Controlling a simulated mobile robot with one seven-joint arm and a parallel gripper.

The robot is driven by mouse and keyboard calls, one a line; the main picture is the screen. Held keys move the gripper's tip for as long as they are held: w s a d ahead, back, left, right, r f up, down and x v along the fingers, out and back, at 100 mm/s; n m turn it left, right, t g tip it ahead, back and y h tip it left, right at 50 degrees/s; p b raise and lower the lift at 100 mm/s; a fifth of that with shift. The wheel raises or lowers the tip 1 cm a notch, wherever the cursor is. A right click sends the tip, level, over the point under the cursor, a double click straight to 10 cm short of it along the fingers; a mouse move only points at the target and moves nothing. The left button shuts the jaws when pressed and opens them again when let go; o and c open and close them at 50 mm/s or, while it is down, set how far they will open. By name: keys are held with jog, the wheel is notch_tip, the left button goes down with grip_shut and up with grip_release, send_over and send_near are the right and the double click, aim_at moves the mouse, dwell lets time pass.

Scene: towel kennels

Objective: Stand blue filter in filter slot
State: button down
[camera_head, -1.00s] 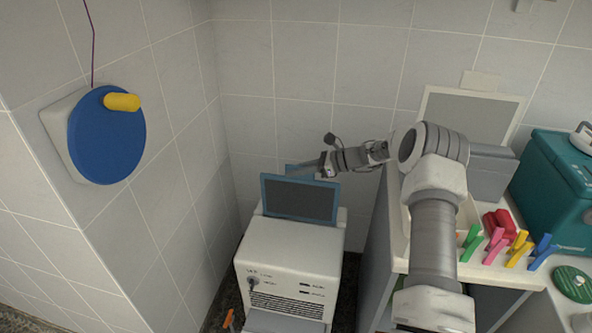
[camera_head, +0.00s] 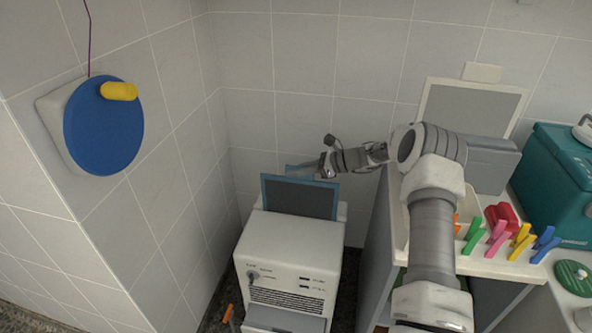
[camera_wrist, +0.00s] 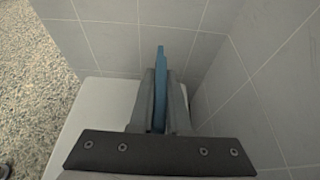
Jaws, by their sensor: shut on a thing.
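The blue filter (camera_head: 300,197) is a flat panel with a blue frame and a dark grey face. It stands nearly upright at the back of the top of a white machine (camera_head: 292,238). My gripper (camera_head: 318,168) reaches in from the right and is shut on the filter's upper part. In the wrist view the filter (camera_wrist: 160,62) shows edge-on as a thin blue strip between the two fingers (camera_wrist: 160,105). The filter slot is hidden behind the machine's top and the panel, so I cannot tell how deep the lower edge sits.
A tiled wall stands close behind and to the left, with a blue disc (camera_head: 103,130) bearing a yellow knob. At right, a counter holds coloured clips (camera_head: 497,238), a red item (camera_head: 501,216), a teal box (camera_head: 557,185) and a white-framed grey panel (camera_head: 470,110).

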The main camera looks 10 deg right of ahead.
jog(key=b, duration=0.4)
send_over(296, 207)
jog(key=shift+w+f, duration=0.2)
jog(key=shift+f, duration=1.65)
jog(key=shift+w+f, duration=0.15)
jog(key=shift+f, duration=1.65)
jog(key=shift+f, duration=3.9)
jog(key=c, duration=0.8)
grip_release()
